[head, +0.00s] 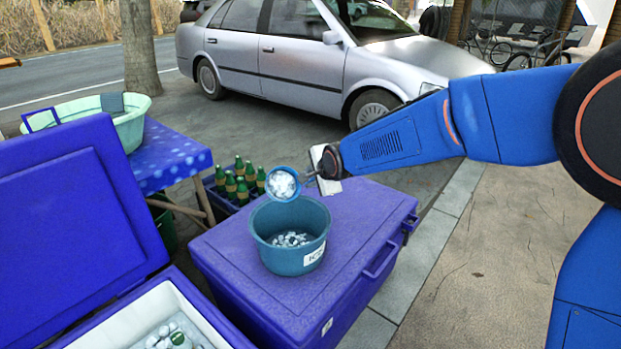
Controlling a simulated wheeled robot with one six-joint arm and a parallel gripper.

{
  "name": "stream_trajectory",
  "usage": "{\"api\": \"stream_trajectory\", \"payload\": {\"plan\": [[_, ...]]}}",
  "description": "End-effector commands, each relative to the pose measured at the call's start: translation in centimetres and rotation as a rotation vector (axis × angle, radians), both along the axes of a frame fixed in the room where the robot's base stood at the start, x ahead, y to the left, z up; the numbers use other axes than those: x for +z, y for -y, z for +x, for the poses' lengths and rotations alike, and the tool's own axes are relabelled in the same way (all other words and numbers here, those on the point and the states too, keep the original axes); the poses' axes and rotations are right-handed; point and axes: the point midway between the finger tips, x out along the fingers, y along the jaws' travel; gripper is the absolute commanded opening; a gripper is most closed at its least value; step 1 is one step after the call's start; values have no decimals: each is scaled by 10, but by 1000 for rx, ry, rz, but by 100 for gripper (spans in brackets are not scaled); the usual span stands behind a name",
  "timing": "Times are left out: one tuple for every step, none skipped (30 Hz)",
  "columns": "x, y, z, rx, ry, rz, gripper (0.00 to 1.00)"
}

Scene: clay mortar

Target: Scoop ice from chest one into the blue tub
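A blue tub (290,238) with a white label stands on the closed lid of a blue chest (352,205). Some ice lies in the bottom of the tub. A blue scoop (283,197) full of ice is above the tub's far rim, its mouth turned toward me. My gripper (313,177) is at the scoop's right and appears shut on its handle; the fingertips are small and partly hidden. An open blue chest (185,303) with a white inner wall stands at lower left, with ice and a green item inside. I cannot read which chest is chest one.
The open chest's raised lid (75,225) stands at left. Behind are a crate of green bottles (240,183) and a blue-clothed table (180,155) with a pale green basin (133,127). A silver car (300,60) is parked beyond. Pavement at right is clear.

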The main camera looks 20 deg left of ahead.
Motion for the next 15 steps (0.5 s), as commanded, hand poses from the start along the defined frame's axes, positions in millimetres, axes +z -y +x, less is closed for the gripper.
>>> {"api": "stream_trajectory", "payload": {"plan": [[0, 0, -1, 1, 4, 6, 1], [1, 0, -1, 1, 6, 10, 1], [1, 0, -1, 2, 10, 13, 1], [1, 0, -1, 2, 12, 15, 1], [1, 0, -1, 2, 14, 19, 1], [1, 0, -1, 3, 18, 22, 1], [1, 0, -1, 2, 22, 25, 1], [1, 0, -1, 3, 24, 27, 1], [1, 0, -1, 2, 28, 30, 1], [1, 0, -2, 1, 31, 31, 1], [1, 1, -1, 0, 35, 33, 1], [1, 1, -1, -1, 38, 37, 1], [1, 1, -1, -1, 41, 38, 1], [1, 2, -1, -3, 44, 39, 1], [1, 3, -1, -4, 49, 41, 1]]}}
